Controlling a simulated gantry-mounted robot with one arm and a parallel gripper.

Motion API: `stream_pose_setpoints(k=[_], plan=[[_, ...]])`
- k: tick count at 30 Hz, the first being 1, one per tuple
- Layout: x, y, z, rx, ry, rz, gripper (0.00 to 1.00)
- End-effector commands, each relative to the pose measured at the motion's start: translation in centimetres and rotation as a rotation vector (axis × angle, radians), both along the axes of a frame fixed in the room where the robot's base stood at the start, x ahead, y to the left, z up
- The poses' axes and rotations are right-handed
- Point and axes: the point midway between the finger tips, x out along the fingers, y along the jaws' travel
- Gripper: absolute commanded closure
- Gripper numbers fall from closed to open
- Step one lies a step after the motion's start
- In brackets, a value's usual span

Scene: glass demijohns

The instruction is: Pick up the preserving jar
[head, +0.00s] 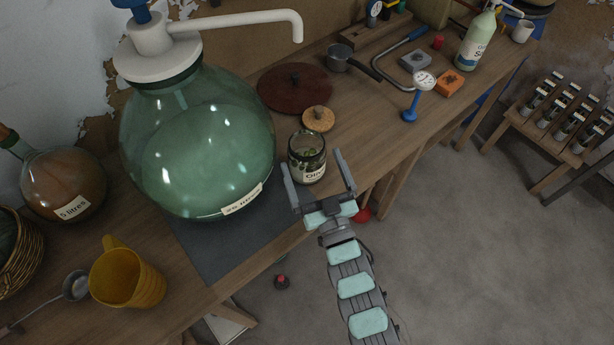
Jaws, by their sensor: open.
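The preserving jar (307,157) is a small clear glass jar with olive-green contents and a white label, standing open-topped near the front edge of the wooden bench. My gripper (314,172) is open, with one finger on the left of the jar and the other on its right. The label is partly visible between the fingers. I cannot tell whether either finger touches the glass. A round wooden lid (318,119) lies on the bench just behind the jar.
A large green glass demijohn (195,145) with a white pump stands close left of the jar on a dark mat (215,255). A dark red disc (295,88) and a small saucepan (340,55) lie behind. A yellow jug (125,280) stands at front left.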

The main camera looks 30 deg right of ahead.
Motion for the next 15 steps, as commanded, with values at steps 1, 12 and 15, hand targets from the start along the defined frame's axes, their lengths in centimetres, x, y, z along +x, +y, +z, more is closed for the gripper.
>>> stream_pose_setpoints(k=[1, 12, 15], plan=[[-0.1, -0.5, -3.5, 0.004, 0.054, -0.01, 0.0], [1.1, -1.7, -8.4, 0.033, 0.208, -0.029, 0.0], [2.8, -2.0, -8.3, 0.033, 0.207, -0.029, 0.0]])
